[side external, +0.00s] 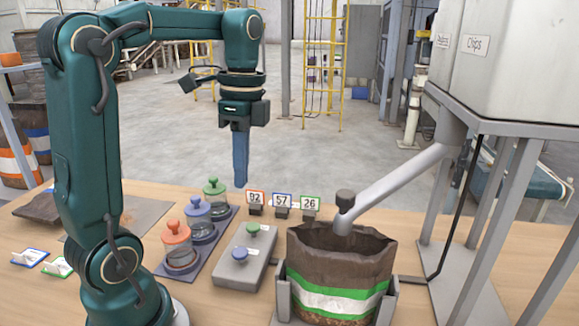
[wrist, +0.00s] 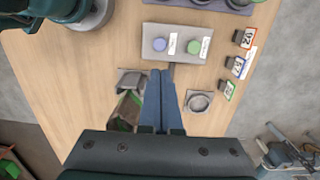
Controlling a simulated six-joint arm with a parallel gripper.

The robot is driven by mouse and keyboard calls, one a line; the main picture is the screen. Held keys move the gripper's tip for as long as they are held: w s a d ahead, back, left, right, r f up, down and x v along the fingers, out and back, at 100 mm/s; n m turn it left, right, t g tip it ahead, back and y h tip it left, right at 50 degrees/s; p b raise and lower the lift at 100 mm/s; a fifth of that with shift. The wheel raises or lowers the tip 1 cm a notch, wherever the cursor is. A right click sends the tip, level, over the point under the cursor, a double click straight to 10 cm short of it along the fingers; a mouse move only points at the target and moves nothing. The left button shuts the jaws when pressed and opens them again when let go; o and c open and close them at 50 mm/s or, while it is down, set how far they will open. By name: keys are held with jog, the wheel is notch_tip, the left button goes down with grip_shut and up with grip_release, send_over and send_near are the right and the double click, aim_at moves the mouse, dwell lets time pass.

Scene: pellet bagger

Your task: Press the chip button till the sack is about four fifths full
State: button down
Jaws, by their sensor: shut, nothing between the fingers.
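The open sack (side external: 340,272), dark brown with green and white bands, stands upright in a grey holder (side external: 283,292). Its inside looks dark and I cannot tell its fill level. In the wrist view the sack (wrist: 128,108) is partly hidden by my fingers. The grey button box (side external: 225,268) has a green button (side external: 253,229) and a blue-violet button (side external: 239,254). In the wrist view the green button (wrist: 194,47) and violet button (wrist: 159,44) have white labels too small to read. My gripper (side external: 240,186) is shut and empty, held above the table, apart from both buttons.
A sloping grey chute (side external: 400,185) ends over the sack, below a pale hopper (side external: 500,75) labelled "Chips". Number cards (side external: 282,201) stand behind the box. Lidded jars (side external: 177,245) stand left of it. A grey frame leg (side external: 460,260) stands at right.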

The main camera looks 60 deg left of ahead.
aim_at(240, 251)
jog(key=shift+f, duration=0.1)
dwell(0.3)
jog(key=f, duration=0.9)
jog(key=s+f, duration=0.1)
jog(key=f, duration=0.4)
jog(key=shift+a, duration=0.2)
jog(key=shift+f, duration=0.9)
jog(key=shift+s, duration=0.2)
dwell(4.9)
